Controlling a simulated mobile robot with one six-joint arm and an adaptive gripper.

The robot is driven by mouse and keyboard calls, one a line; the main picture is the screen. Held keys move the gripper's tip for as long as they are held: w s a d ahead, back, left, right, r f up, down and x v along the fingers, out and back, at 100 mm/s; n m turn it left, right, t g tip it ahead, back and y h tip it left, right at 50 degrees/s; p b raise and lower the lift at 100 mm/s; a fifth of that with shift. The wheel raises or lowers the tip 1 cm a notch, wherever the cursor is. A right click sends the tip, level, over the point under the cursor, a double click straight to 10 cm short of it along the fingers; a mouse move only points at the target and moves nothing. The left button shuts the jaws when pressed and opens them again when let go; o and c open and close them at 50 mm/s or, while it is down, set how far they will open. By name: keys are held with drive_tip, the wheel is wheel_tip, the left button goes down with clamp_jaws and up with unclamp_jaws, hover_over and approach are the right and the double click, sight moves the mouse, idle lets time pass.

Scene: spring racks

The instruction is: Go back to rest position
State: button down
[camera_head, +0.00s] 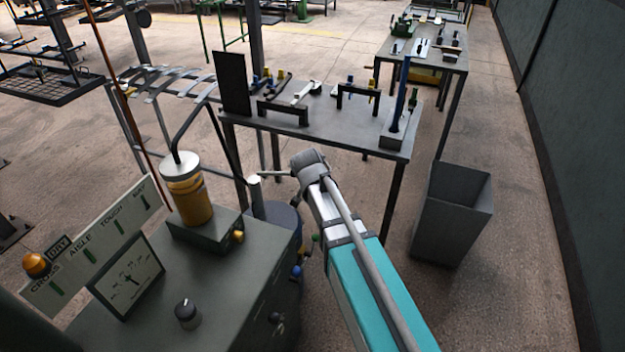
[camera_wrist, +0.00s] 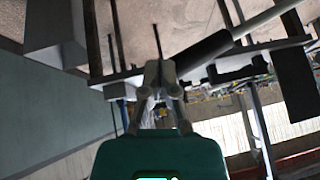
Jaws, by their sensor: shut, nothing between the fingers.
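My gripper (camera_wrist: 160,72) shows in the wrist view, its two grey fingers drawn together with nothing between them. The teal body of my wrist fills the bottom of that view. In the head view, my teal and grey arm reaches from the bottom right up toward the near workbench (camera_head: 340,133), and its grey end stands in front of that bench's front edge. I cannot make out the fingers in the head view.
A grey cabinet (camera_head: 230,300) with a dial gauge (camera_head: 128,276) and an amber cylinder (camera_head: 188,195) stands close on the left. An open grey bin (camera_head: 452,215) stands right of my arm. A second bench (camera_head: 440,56) is farther back. A dark wall (camera_head: 580,120) bounds the right.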

idle(0.5)
drive_tip(key=s+d+f+n+g+y+p, duration=0.1)
drive_tip(key=s+d+n+g, duration=0.4)
drive_tip(key=s+d, duration=1.1)
drive_tip(key=s+g+p, duration=0.1)
drive_tip(key=s+g, duration=0.1)
drive_tip(key=s, duration=0.2)
drive_tip(key=shift+f, duration=0.1)
drive_tip(key=w+a+r+m+t+h+p, duration=0.1)
drive_tip(key=w+a+r+p, duration=0.4)
drive_tip(key=w+a, duration=0.7)
drive_tip(key=w+a+r+m+t+h+p, duration=0.2)
drive_tip(key=w+a+r+t+h+p, duration=0.2)
drive_tip(key=w+a+r, duration=0.4)
drive_tip(key=w+a+p, duration=0.1)
drive_tip(key=w+a, duration=0.2)
drive_tip(key=a, duration=0.1)
drive_tip(key=shift+w+a+r+h, duration=0.3)
drive_tip(key=shift+w+a, duration=0.05)
